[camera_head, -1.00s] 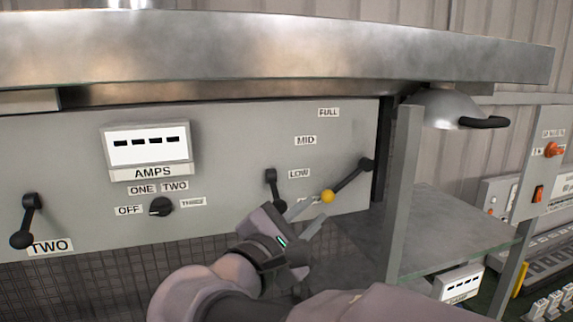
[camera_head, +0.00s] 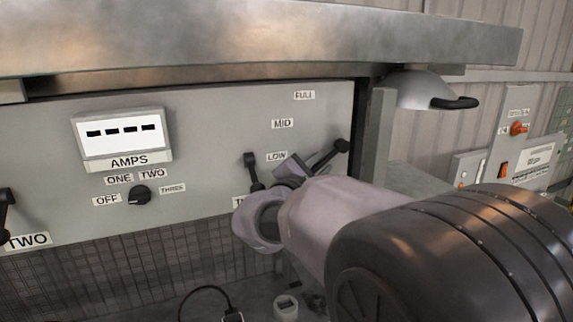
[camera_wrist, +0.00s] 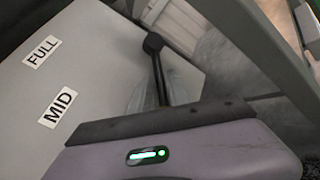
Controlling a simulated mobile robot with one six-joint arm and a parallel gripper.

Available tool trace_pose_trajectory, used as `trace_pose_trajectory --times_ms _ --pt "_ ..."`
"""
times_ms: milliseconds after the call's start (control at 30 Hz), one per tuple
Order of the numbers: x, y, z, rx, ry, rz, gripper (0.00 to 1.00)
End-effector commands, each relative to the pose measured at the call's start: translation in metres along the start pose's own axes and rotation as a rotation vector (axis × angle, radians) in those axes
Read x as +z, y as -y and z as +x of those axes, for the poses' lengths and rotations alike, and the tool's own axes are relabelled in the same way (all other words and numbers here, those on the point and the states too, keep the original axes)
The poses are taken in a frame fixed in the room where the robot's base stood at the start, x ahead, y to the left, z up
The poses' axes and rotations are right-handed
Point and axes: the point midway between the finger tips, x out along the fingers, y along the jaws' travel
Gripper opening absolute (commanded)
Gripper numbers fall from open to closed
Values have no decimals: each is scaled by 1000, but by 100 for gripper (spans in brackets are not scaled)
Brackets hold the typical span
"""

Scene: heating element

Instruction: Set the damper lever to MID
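The damper lever (camera_head: 329,155) is a black arm with its pivot at the right end of the grey panel, beside the FULL (camera_head: 304,95), MID (camera_head: 282,123) and LOW (camera_head: 277,156) labels. It slopes down and left from the pivot, below the LOW label's height at its hidden end. My gripper (camera_head: 304,168) is at that lower end and hides the yellow knob. In the wrist view the lever (camera_wrist: 159,75) runs down between pale finger shapes and behind the gripper body. Whether the fingers press on it is unclear.
Another black lever (camera_head: 253,170) hangs just left of my gripper. A rotary knob (camera_head: 139,195) and the AMPS meter (camera_head: 122,137) are farther left. A grey post (camera_head: 377,140) stands right of the damper lever, and a metal hood (camera_head: 250,40) overhangs the panel.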

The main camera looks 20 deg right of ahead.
Motion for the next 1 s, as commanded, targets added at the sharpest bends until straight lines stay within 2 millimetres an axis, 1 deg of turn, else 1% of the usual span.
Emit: trace_pose_trajectory --times_ms 67,100,167,200,1000 --pt "0 0 0 0 0 0 22" --pt "0 0 0 0 0 0 14" --pt "0 0 0 0 0 0 2" --pt "0 0 0 0 0 0 0" --pt "0 0 -1 0 0 0 0"
